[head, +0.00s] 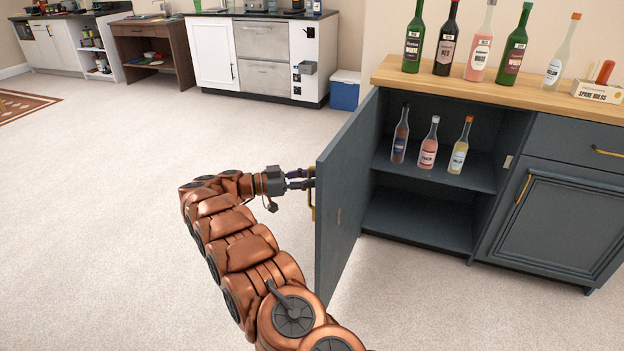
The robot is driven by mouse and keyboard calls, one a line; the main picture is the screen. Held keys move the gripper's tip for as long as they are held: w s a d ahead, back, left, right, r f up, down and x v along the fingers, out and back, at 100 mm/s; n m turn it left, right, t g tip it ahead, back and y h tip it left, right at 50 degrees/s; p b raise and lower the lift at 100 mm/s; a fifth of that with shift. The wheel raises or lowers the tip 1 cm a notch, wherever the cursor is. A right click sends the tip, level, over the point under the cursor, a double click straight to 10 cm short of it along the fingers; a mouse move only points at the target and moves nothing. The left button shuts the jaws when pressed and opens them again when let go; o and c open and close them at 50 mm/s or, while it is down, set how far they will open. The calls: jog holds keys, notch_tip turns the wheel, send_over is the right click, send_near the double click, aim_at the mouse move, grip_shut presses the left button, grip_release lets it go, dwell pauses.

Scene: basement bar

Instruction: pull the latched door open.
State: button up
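The blue-grey cabinet door (345,190) stands swung wide out from the cabinet (428,213), so the shelves inside show. Its brass handle (312,193) is on the door's outer face, near the free edge. My gripper (308,179) is at the handle, its dark fingers reaching to it from the left. The fingertips are small and partly hidden by the handle and door edge, so I cannot tell whether they are closed on it. No separate latch can be made out on the door.
Three small bottles (428,145) stand on the inner shelf. Several tall bottles (480,40) and a spare bulbs box (597,90) stand on the wooden counter (395,76). A blue cooler (345,92) sits behind. The pale floor (110,200) at left is clear.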

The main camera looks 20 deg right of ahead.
notch_tip(320, 180, up, 10)
jog(key=shift+f, duration=0.1)
dwell(0.4)
